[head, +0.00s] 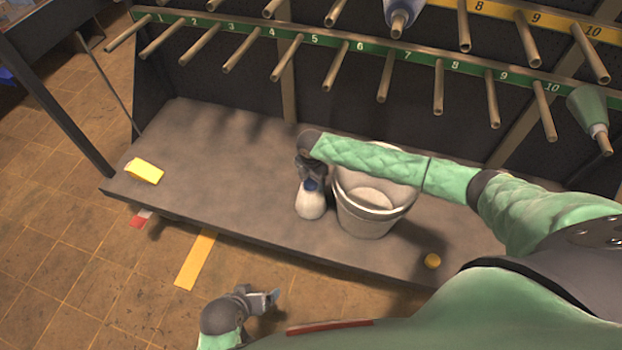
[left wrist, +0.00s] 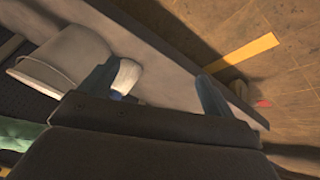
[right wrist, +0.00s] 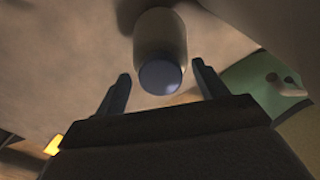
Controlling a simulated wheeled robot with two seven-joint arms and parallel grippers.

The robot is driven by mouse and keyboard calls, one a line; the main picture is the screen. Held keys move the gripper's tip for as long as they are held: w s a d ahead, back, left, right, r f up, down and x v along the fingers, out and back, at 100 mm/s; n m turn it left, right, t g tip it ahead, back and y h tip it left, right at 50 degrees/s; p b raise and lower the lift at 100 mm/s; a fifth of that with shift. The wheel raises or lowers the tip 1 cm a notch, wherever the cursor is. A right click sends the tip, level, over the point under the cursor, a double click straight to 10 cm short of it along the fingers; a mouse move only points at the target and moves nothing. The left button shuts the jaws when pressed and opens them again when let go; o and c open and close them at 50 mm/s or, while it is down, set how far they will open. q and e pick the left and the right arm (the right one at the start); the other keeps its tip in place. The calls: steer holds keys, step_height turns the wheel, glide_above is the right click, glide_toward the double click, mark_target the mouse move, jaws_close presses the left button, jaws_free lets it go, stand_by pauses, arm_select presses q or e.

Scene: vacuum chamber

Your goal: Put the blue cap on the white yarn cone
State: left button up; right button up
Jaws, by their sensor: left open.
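The white yarn cone (head: 311,206) stands on the grey shelf, close against the left side of a white bucket. The blue cap (head: 310,185) sits at its top; in the right wrist view the cap (right wrist: 160,77) shows as a blue disc on the end of the pale cone (right wrist: 160,35). My right gripper (head: 311,176) is just above the cap, pointing down. Its fingers are open on either side, with gaps to the cap. My left gripper (head: 272,297) is open and empty in front of the shelf. The left wrist view also shows the cone (left wrist: 128,74) and cap (left wrist: 116,95), partly behind a finger.
The white bucket (head: 366,221) stands right of the cone, under my right arm. Numbered pegs project above the back. The shelf's middle left is clear.

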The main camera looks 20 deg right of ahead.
arm_select(q)
steer(key=shift+g, duration=0.4)
steer(key=v, duration=0.5)
steer(key=shift+w+d+r+b, duration=0.25)
steer(key=shift+d+b, duration=0.05)
steer(key=shift+d, duration=0.1)
arm_select(e)
step_height(320, 180, up, 8)
steer(key=shift+f, duration=0.1)
